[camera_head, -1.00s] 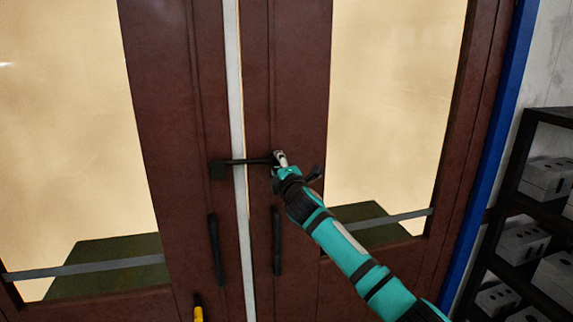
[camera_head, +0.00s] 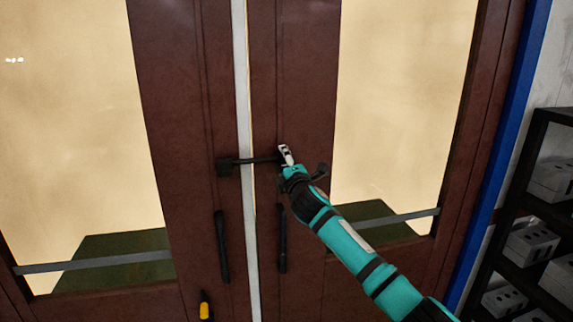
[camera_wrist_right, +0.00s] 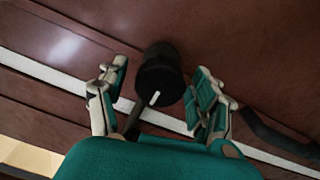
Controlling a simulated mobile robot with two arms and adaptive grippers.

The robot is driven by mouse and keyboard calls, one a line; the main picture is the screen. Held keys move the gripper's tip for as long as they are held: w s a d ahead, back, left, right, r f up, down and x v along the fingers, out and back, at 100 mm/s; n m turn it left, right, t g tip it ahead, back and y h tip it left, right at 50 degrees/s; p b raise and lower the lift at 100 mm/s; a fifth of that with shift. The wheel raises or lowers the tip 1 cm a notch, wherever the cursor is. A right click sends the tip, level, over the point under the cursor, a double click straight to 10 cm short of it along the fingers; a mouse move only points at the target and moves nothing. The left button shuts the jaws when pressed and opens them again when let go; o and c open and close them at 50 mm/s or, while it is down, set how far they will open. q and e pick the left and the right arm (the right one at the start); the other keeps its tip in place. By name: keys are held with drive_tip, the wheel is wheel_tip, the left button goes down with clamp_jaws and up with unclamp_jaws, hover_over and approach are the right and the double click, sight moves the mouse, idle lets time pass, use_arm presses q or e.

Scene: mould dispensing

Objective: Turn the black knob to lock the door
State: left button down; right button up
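The black knob (camera_wrist_right: 160,75) is a short round cylinder with a white mark on its face. In the right wrist view it sits between the two fingers of my right gripper (camera_wrist_right: 160,95), which are apart, with a gap on each side. In the head view my right gripper (camera_head: 286,155) is at the right end of the black latch bar (camera_head: 258,160) and hides the knob. My left gripper is not in view.
Both brown doors have long black vertical handles, a left one (camera_head: 221,247) and a right one (camera_head: 282,238), below the bar. A yellow and black item (camera_head: 205,308) shows at the bottom edge. A dark shelf (camera_head: 515,215) with grey blocks stands at the right.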

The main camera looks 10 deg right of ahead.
drive_tip(key=s, duration=1.2)
drive_tip(key=shift+d+f, duration=0.2)
drive_tip(key=shift+d, duration=0.05)
